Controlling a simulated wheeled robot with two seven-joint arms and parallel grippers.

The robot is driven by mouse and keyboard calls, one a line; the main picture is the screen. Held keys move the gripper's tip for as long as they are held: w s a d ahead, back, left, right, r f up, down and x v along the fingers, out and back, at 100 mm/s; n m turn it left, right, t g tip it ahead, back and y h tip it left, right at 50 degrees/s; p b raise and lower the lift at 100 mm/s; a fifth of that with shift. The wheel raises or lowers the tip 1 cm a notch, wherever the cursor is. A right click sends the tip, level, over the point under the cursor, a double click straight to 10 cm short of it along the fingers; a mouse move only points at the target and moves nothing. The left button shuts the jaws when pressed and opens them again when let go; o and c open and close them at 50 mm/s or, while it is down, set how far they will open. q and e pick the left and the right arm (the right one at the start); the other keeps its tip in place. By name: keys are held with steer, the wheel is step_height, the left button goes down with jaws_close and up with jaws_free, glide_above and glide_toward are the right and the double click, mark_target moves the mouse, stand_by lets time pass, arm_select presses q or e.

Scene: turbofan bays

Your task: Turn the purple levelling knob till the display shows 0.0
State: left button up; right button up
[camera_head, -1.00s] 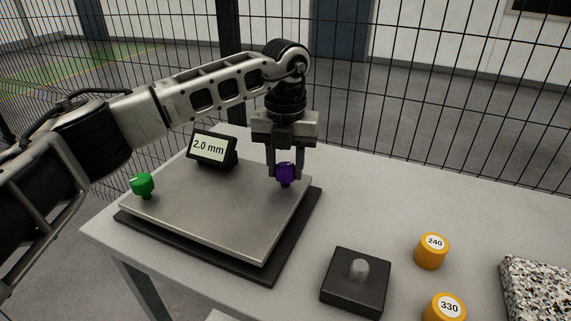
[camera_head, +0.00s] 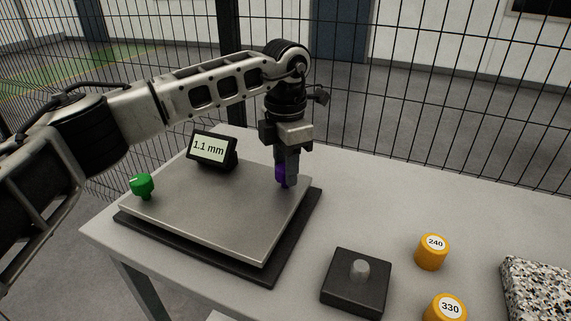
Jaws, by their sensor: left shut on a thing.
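The purple levelling knob (camera_head: 280,174) stands at the far right corner of a grey metal plate (camera_head: 215,215), partly hidden by the fingers. My left gripper (camera_head: 287,176) points down from above and is shut on the purple knob. The display (camera_head: 209,149) stands at the back of the plate and reads 1.1 mm. My right gripper is not in view.
A green knob (camera_head: 142,185) stands at the plate's left corner. A black block with a grey peg (camera_head: 355,283), orange cylinders marked 240 (camera_head: 432,252) and 330 (camera_head: 445,309), and a speckled block (camera_head: 537,290) are on the table's right. A wire fence stands behind.

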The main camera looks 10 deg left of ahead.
arm_select(q)
steer(key=m, duration=0.6)
steer(key=shift+r, duration=0.15)
steer(key=m, duration=0.6)
steer(key=shift+w+m, duration=0.1)
steer(key=shift+m, duration=0.2)
steer(key=o, duration=1)
step_height(320, 180, up, 16)
stand_by(0.3)
